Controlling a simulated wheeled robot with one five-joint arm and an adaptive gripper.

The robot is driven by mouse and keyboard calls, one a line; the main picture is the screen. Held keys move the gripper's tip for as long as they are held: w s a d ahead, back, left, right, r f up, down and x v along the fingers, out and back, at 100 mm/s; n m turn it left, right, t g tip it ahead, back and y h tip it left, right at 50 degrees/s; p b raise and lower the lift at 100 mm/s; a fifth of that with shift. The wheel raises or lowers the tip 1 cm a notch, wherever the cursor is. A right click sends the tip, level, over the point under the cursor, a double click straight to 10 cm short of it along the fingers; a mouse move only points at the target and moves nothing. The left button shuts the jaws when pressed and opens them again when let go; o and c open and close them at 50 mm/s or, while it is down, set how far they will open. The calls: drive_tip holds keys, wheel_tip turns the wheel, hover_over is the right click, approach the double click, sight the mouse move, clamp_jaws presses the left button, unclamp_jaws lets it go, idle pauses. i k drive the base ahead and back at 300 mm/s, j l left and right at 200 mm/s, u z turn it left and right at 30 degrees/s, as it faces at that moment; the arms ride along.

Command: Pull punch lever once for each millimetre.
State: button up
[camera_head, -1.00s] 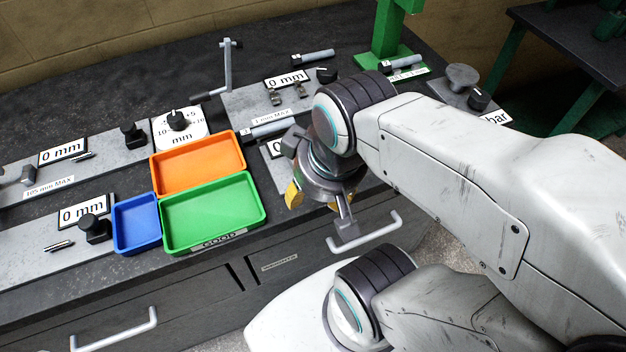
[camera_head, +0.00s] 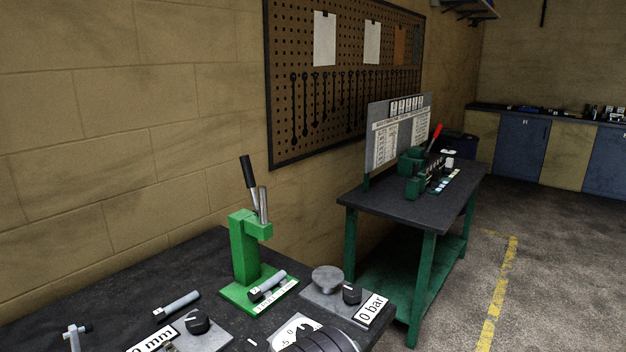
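A green bench press (camera_head: 245,250) stands upright at the far end of the dark workbench. A lever with a black handle (camera_head: 248,171) rises from its top, tilted slightly left, beside a metal rod. A second green machine (camera_head: 414,178) with a red-handled lever (camera_head: 437,131) stands on the far table. I cannot tell from the labels which of these is the punch lever.
The workbench (camera_head: 120,290) holds a grey plate with a knob and a "0 bar" label (camera_head: 372,310), and a "mm" display (camera_head: 152,342). A green-legged table (camera_head: 400,206) carries a chart board (camera_head: 398,135). A pegboard (camera_head: 345,60) hangs behind. Open floor (camera_head: 540,260) lies at right.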

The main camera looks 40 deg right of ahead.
sight(250, 183)
drive_tip(key=z, duration=0.6)
drive_tip(key=i+l+u, duration=0.25)
drive_tip(key=l, duration=0.2)
drive_tip(key=l+u, duration=0.3)
drive_tip(key=l, duration=0.15)
drive_tip(key=i+l+u, duration=0.25)
drive_tip(key=l, duration=0.25)
drive_tip(key=l+u, duration=0.25)
drive_tip(key=l, duration=0.2)
drive_tip(key=k, duration=0.05)
